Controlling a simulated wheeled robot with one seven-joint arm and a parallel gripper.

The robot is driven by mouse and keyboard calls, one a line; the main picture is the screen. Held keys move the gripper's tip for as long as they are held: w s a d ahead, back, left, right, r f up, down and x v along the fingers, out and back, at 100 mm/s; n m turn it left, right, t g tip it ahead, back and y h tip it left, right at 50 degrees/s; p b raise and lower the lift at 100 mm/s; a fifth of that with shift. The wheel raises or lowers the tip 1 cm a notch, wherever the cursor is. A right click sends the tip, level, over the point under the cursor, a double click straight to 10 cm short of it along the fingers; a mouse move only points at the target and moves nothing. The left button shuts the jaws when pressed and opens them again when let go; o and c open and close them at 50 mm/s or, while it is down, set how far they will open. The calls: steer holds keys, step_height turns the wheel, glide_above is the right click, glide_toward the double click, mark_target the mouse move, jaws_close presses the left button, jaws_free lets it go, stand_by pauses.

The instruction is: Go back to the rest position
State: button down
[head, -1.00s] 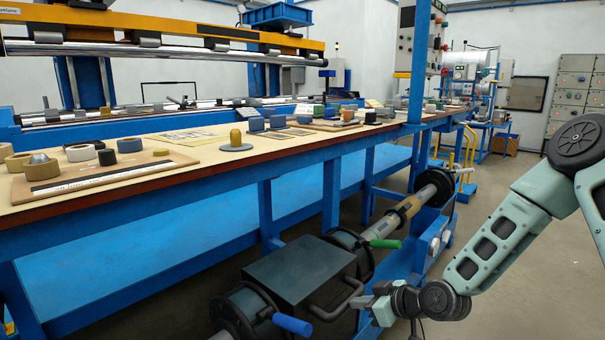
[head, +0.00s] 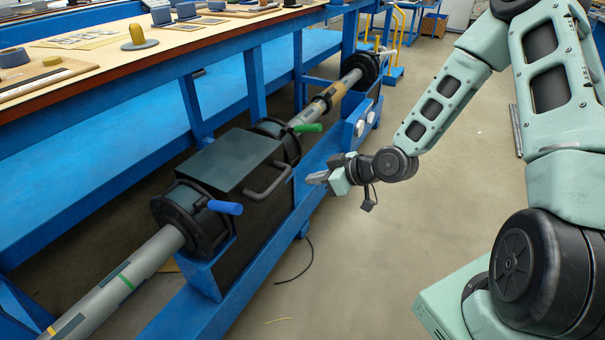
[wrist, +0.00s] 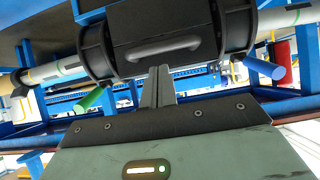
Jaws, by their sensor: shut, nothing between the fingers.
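My gripper (head: 316,178) is shut and empty in the head view, held in the air to the right of the dark winder box. My arm reaches to it from the right side of the picture. In the wrist view the closed fingers (wrist: 158,86) point toward the box's curved black handle (wrist: 163,48). They look apart from it in the head view. The dark box (head: 216,158) sits between black clamps, one with a blue handle (head: 226,207) and one with a green handle (head: 308,128).
A grey shaft (head: 110,284) runs through the clamps along a blue frame (head: 250,262). A workbench (head: 120,65) with tape rolls and other parts stands at the left. A dark cable (head: 300,264) lies on the floor. Open grey floor (head: 380,275) lies right of the frame.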

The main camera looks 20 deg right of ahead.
steer(key=s+a+r+g+h, duration=0.25)
steer(key=s+a+r, duration=0.25)
steer(key=s, duration=0.5)
steer(key=s+a+r+g+h, duration=0.2)
steer(key=s+a+r+g, duration=0.25)
steer(key=s, duration=0.45)
steer(key=s+a+r+g+h, duration=0.2)
steer(key=s+a+r, duration=0.35)
steer(key=s, duration=0.45)
step_height(320, 180, up, 20)
steer(key=p, duration=1.9)
steer(key=shift+w+d+p, duration=0.25)
steer(key=shift+d+p, duration=0.1)
steer(key=shift+d, duration=0.1)
